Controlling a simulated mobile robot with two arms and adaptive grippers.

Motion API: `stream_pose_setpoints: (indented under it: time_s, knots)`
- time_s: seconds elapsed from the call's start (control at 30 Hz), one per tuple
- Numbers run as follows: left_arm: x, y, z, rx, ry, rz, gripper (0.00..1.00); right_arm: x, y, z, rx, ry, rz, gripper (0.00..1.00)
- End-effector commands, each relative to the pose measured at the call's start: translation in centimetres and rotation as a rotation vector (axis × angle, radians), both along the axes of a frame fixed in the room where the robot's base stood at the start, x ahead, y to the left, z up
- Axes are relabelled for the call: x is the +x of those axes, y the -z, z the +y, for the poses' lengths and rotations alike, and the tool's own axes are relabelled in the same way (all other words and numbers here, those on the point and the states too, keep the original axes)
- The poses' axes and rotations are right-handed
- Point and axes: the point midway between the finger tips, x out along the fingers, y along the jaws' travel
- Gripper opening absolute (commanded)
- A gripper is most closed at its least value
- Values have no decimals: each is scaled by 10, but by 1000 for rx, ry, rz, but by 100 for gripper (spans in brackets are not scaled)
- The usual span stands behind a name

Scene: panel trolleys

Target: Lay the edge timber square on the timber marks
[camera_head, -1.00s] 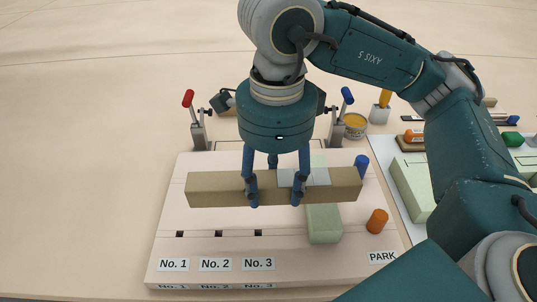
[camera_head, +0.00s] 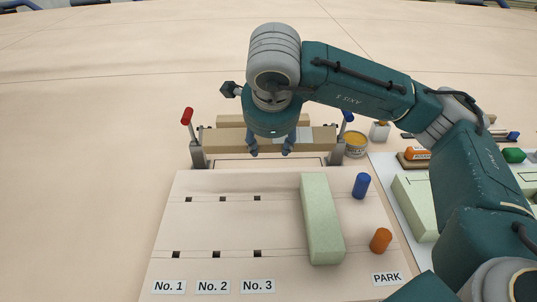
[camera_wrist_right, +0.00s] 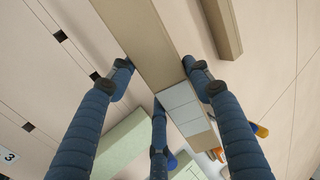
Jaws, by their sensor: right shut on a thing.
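The edge timber (camera_head: 222,141) is a long tan bar with a pale grey patch right of its middle. The timber lies crosswise at the back of the board, level with the red-handled and blue-handled clamps. Whether it is held up or touches something below cannot be told. A rectangular outline (camera_head: 268,163) shows just in front of it; I cannot tell if this belongs to the timber marks. My left gripper is not in view.
A second timber (camera_head: 232,121) lies behind. The red-handled clamp (camera_head: 196,145) and blue-handled clamp (camera_head: 337,150) flank the held timber. The board (camera_head: 225,228) carries a pale green block (camera_head: 321,220), a blue cylinder (camera_head: 361,186) and an orange one (camera_head: 381,240). A yellow-topped tin (camera_head: 355,146) stands right.

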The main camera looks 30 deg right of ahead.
Motion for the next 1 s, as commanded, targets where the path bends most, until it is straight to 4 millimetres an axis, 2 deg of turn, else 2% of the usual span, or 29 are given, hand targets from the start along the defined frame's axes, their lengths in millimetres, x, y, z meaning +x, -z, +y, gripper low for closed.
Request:
stream_pose_setpoints:
  time_s: [0.07, 0.13, 0.17, 0.2, 0.33, 0.6, 0.73, 0.77, 0.83, 1.0]
  knots:
    - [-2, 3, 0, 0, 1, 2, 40, 20, -2, -11, 2, 7, 0, 7]
    - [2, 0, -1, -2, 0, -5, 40, 27, 20, -14, 0, 1, 6, 8]
    - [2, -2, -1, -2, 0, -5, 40, 30, 28, -16, -1, 2, 6, 2]
    - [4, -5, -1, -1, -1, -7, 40, 35, 37, -18, -1, 3, 5, 0]
    - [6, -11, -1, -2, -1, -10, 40, 47, 59, -23, -1, 1, 3, 0]
    - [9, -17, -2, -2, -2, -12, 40, 57, 78, -27, 0, 0, 0, 0]
    - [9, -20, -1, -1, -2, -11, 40, 66, 102, -33, 0, 1, 3, 0]
    - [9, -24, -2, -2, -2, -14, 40, 69, 93, -33, 17, 6, 31, 0]
    - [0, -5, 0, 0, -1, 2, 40, 70, 90, -33, 58, 6, 106, 0]
    - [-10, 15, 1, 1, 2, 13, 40, 70, 90, -33, 133, 5, 264, 0]
